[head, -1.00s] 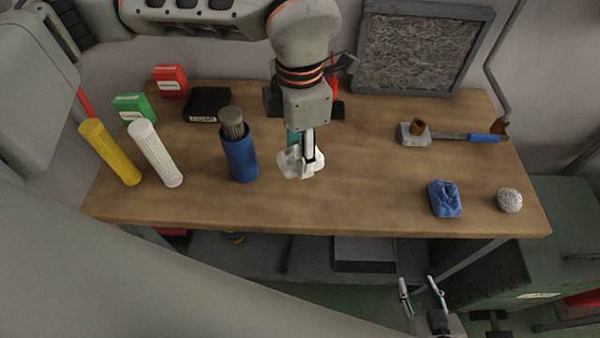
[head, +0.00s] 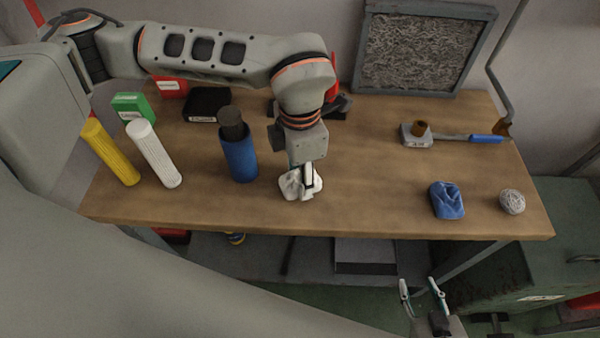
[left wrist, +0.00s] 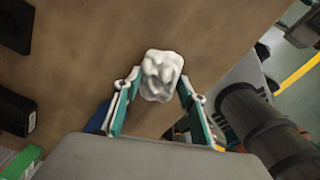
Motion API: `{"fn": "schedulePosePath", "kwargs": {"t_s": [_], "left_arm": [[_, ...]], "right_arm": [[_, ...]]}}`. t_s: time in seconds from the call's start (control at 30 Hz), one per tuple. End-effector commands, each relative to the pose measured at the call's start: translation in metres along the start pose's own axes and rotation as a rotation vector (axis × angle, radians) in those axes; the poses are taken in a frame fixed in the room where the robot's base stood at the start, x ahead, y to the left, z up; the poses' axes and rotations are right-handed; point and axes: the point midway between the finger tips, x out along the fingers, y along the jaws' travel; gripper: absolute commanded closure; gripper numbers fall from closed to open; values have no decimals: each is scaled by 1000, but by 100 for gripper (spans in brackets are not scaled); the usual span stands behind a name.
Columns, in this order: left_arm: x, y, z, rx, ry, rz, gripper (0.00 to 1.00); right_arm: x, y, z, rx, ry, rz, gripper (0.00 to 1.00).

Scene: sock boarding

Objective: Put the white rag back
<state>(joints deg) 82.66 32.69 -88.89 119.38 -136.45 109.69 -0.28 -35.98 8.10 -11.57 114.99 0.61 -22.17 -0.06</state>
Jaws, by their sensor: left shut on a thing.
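The white rag (head: 290,184) is a crumpled bundle over the front middle of the wooden table (head: 370,205). My left gripper (head: 306,180) points down and is shut on the rag. In the left wrist view the rag (left wrist: 162,74) sits between the fingertips of my left gripper (left wrist: 160,88). I cannot tell whether the rag touches the tabletop. My right gripper (head: 424,287) is below the table's front edge, with its fingers apart and nothing between them.
White (head: 155,155) and yellow (head: 111,152) cylinders stand farther left. A blue cloth (head: 446,201) and a ball of twine (head: 512,202) lie at right. The table between rag and blue cloth is clear.

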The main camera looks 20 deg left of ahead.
Motion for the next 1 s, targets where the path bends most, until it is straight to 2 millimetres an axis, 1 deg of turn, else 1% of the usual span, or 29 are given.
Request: {"fn": "schedulePosePath", "kwargs": {"t_s": [0.07, 0.1, 0.13, 0.17, 0.47, 0.57, 0.67, 0.77, 1.0], "left_arm": [[3, 0, 0, 0, 1, -1, 77], [3, 0, 0, 0, 1, 0, 52], [3, 0, 0, 0, 1, 0, 44], [3, 0, 0, 0, 1, 0, 43], [2, 0, 0, 0, 1, 0, 43], [-3, 0, 0, 0, -1, 0, 43], [-15, 1, 1, 0, -2, 2, 43], [-33, 1, 1, 1, -4, 3, 43], [-83, 1, 1, 0, -3, 4, 43]], "right_arm": [[0, 0, 2, 0, -2, 0, 60], [0, 0, 2, 0, -2, 0, 60], [0, 0, 2, 0, -2, 0, 60], [0, 0, 2, 0, -2, 0, 60], [-3, -2, 5, 2, -9, -2, 60], [-4, -2, 4, 3, -9, -2, 60], [-4, -2, 3, 4, -8, -2, 60], [-5, -1, 1, 6, -5, -2, 60], [-6, -2, -3, 9, -2, -3, 60]]}}
